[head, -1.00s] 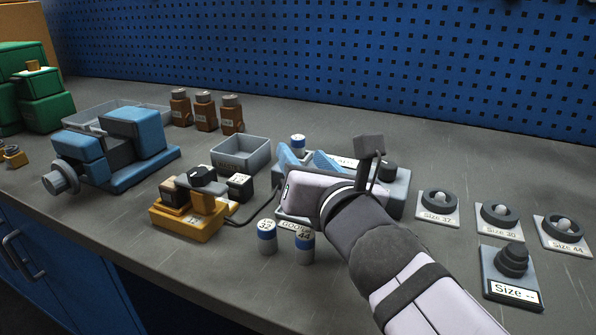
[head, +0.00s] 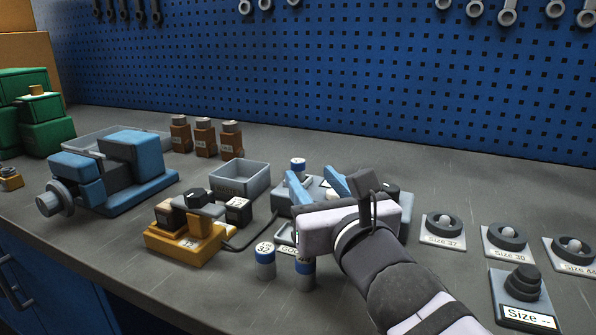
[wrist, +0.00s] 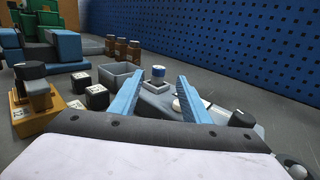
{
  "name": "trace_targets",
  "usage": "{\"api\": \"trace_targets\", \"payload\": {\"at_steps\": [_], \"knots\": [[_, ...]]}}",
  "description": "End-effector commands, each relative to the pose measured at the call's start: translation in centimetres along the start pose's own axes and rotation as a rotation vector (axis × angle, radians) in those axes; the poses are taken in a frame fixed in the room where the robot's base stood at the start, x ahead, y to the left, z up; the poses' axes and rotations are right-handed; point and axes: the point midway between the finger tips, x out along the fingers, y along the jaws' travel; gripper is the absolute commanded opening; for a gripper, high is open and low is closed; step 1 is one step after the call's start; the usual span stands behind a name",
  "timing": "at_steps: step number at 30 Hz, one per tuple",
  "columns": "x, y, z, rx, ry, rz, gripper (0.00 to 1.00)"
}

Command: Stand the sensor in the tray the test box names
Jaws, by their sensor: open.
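A small blue-and-white sensor (head: 298,166) stands upright at the back left of the grey test box (head: 281,197); in the wrist view the sensor (wrist: 158,72) shows beyond and between the fingertips. My gripper (head: 314,180) is open, its blue fingers above the test box and pointing toward the back; nothing is between them. Two more blue-and-white cylinders, one marked 32 or 37 (head: 265,261) and one partly hidden by my gripper (head: 305,273), stand in front of the box. A grey open tray (head: 240,182) sits left of the box and looks empty; its label is unclear. My arm hides much of the box.
An orange block unit with black parts (head: 184,240) stands front left, cabled toward the box. A blue and grey machine (head: 115,170) and brown bottles (head: 205,137) are farther left. Size-marked ring stands (head: 443,231) and a "Size --" gauge (head: 523,297) are at right.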

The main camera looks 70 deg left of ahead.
Motion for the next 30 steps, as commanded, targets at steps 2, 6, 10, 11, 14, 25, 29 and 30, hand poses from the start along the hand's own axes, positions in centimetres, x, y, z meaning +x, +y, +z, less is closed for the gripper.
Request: {"api": "trace_targets", "payload": {"at_steps": [2, 6, 10, 11, 14, 25, 29, 30], "knots": [[0.3, 0.0, 0.1, 0.0, 0.0, 0.0, 0.43], [1.5, 0.2, 0.3, -0.001, 0.002, 0.001, 0.43], [3.1, 0.3, 0.6, 0.001, 0.002, 0.001, 0.43], [3.4, 0.3, 0.6, 0.0, 0.002, 0.001, 0.43], [4.4, 0.3, 0.5, 0.0, 0.002, 0.001, 0.43], [5.2, 0.3, 0.4, 0.0, 0.0, 0.0, 0.43], [5.2, 0.2, 0.4, 0.0, 0.001, 0.0, 0.21], [5.2, 0.2, 0.4, 0.0, 0.001, 0.0, 0.12]]}}
